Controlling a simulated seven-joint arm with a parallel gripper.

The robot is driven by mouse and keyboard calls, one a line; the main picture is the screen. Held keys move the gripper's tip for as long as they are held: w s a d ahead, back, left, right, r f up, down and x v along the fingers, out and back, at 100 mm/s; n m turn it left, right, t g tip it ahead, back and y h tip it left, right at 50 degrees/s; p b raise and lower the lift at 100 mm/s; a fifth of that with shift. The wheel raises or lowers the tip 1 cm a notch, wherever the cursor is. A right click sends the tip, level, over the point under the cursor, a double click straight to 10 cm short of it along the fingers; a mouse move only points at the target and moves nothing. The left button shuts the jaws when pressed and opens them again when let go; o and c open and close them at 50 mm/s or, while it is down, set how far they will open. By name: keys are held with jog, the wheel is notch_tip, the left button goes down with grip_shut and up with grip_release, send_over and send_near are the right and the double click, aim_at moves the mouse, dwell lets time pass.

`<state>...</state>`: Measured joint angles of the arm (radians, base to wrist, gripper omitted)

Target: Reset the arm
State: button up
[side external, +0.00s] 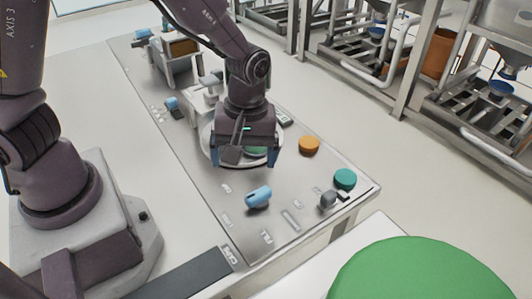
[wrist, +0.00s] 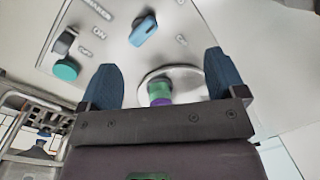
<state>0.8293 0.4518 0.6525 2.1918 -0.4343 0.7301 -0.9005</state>
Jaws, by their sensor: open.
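My gripper (side external: 244,160) points down over the grey control panel (side external: 205,205), its two blue fingers spread apart with nothing seen between them. It is above a round whitish dish (side external: 204,148) with a green part in it, partly hidden by my gripper. In the wrist view the open fingers (wrist: 163,75) frame the round dish (wrist: 184,72), which holds a green and purple piece (wrist: 160,92). I cannot tell the exact height of the fingertips above the dish.
A blue knob (side external: 258,197), orange button (side external: 309,145), teal button (side external: 345,179) and grey knob (side external: 328,199) stand on the panel's near end. A metal bin-like fixture (side external: 180,70) stands at the far end. A large green disc (side external: 420,270) fills the lower right corner.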

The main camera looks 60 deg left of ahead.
jog(key=s+a+r+m+t, duration=0.3)
jog(key=s+a+r+m, duration=0.1)
jog(key=r, duration=0.6)
jog(key=s+a+r+m+t, duration=0.3)
jog(key=s+a+r+m, duration=0.1)
jog(key=r+m, duration=0.3)
notch_tip(320, 180, up, 3)
jog(key=shift+s+f+m+t, duration=0.1)
jog(key=shift+s+m+t, duration=0.3)
jog(key=shift+s, duration=0.5)
